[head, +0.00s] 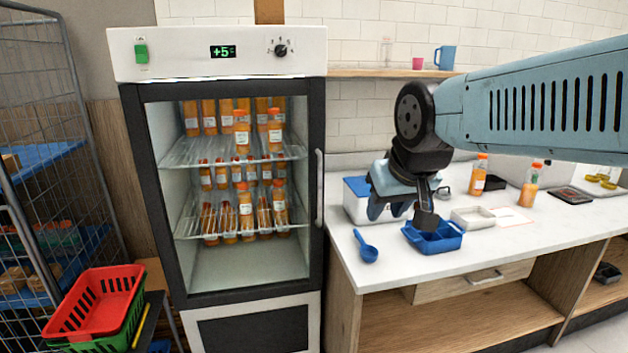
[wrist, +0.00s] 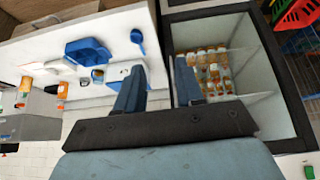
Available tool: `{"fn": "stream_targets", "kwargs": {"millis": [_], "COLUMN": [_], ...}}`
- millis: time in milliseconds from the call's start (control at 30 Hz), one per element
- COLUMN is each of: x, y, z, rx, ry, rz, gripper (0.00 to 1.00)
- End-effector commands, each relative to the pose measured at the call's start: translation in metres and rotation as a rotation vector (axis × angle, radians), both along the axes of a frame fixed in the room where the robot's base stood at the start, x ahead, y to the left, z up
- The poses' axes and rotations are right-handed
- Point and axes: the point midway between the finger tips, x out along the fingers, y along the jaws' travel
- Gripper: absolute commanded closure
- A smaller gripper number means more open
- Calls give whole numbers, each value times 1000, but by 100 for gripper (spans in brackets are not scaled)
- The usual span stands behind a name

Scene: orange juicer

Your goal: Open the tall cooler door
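The tall cooler (head: 218,68) stands left of the counter, with a white top panel reading +5. Its dark-framed glass door (head: 240,270) looks shut, with bottles on shelves showing behind it. A vertical handle (head: 319,190) runs along the door's right edge. My gripper (head: 400,212) is above the counter, to the right of the handle and apart from it. Its two fingers are spread with nothing between them. In the wrist view the spread fingers of my gripper (wrist: 158,82) show against the counter and the cooler (wrist: 270,50); the handle is not clear there.
The counter (head: 455,258) holds a blue tray (head: 433,237), a blue scoop (head: 367,248), a white box with a blue lid (head: 356,202) and juice bottles (head: 478,174). Red and green baskets (head: 97,300) and a wire rack (head: 45,110) stand left of the cooler.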

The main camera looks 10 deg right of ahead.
Motion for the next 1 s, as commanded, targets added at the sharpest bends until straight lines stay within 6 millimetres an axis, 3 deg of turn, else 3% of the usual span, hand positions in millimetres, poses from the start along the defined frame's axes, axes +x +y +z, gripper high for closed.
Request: {"fn": "stream_targets", "kwargs": {"millis": [300,500,800,1000], "x": [117,182,260,295], "y": [-19,-28,-32,-30], "z": [-19,-36,-69,-96], "rx": [-64,-84,-70,-25], "ry": [-219,-369,-596,-747], "rz": [0,27,91,137], "gripper": [63,63,63,63]}}
